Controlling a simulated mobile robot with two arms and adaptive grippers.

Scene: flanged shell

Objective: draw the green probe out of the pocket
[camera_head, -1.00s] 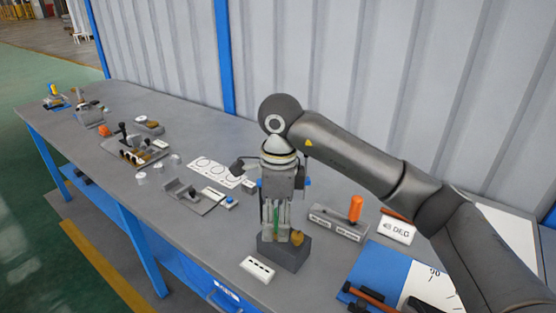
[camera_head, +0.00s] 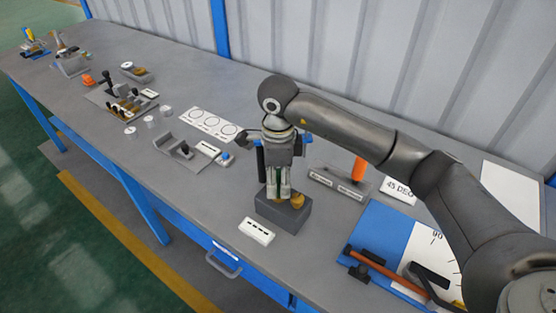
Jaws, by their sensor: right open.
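A dark grey block (camera_head: 283,213) stands on the bench, with a brass-coloured round piece (camera_head: 297,201) at its top right. My right gripper (camera_head: 278,195) points straight down over the block's left part. Its fingers are open and their tips are close to the block's top. A thin strip of the green probe (camera_head: 278,186) shows between the fingers; most of it is hidden by them. I cannot tell whether the fingers touch the probe. The pocket's mouth is hidden behind the fingertips. My left gripper is out of view.
A white labelled box (camera_head: 257,232) lies in front of the block. A grey slotted holder (camera_head: 338,184) with an orange-handled tool (camera_head: 359,168) stands to the right, near a blue and white board (camera_head: 384,232). Fixtures and a white card (camera_head: 211,124) lie to the left.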

